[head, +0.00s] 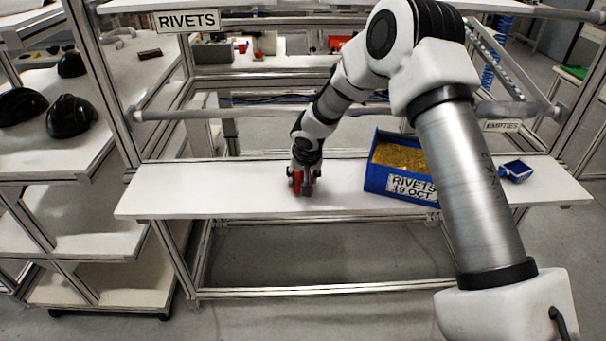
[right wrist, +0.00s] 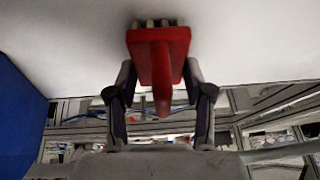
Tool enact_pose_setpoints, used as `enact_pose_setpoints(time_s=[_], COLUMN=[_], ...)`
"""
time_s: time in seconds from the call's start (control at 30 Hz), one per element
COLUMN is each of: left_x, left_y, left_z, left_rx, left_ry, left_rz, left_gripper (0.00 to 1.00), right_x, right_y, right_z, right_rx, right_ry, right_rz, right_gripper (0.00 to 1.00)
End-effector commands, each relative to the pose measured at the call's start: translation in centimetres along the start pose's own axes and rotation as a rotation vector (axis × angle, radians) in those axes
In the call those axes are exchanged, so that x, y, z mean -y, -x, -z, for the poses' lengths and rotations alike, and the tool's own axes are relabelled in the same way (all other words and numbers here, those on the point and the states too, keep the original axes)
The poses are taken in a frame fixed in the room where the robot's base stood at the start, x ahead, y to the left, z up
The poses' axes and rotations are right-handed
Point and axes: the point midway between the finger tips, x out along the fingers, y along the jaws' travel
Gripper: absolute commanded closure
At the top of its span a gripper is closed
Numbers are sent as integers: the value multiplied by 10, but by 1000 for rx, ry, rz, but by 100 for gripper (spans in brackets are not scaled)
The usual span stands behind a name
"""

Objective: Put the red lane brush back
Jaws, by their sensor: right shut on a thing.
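The red lane brush (right wrist: 158,62) is between the fingers of my right gripper (right wrist: 160,95) in the right wrist view, with its pale bristles at the top of the picture against the white shelf. In the head view my right gripper (head: 303,183) is low over the white shelf (head: 230,190), left of the blue bin. The red of the brush (head: 298,180) shows at the fingers. Whether the bristles touch the shelf, I cannot tell. My left gripper is not in view.
A blue bin (head: 375,181) labelled RIVETS 19 OCT, with yellow contents, stands right of my gripper. A horizontal rail (head: 220,114) runs above the shelf. Black helmet shells (head: 70,116) sit on the left rack. The shelf's left part is clear.

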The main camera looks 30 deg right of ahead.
Motion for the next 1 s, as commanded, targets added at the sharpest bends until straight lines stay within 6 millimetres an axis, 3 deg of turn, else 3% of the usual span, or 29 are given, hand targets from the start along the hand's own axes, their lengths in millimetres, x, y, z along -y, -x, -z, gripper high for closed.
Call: enact_pose_setpoints(time_s=[0.13,0.17,0.2,0.23,0.67,0.77,1.0], left_x=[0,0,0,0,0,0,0], left_y=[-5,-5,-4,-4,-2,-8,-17], left_z=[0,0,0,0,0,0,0], left_rx=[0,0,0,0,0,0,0], left_ry=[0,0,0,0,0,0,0], left_rz=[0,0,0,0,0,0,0], left_gripper=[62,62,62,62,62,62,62], right_x=[0,0,0,0,1,1,1], right_y=[-3,-3,-2,-2,6,24,88], right_z=[-2,-1,-1,-1,1,0,0], right_rx=[0,0,0,0,-2,-3,-4], right_ry=[0,0,1,1,0,-1,0], right_rz=[0,0,0,0,1,3,3], right_gripper=[99,45,31,23,23,23,23])
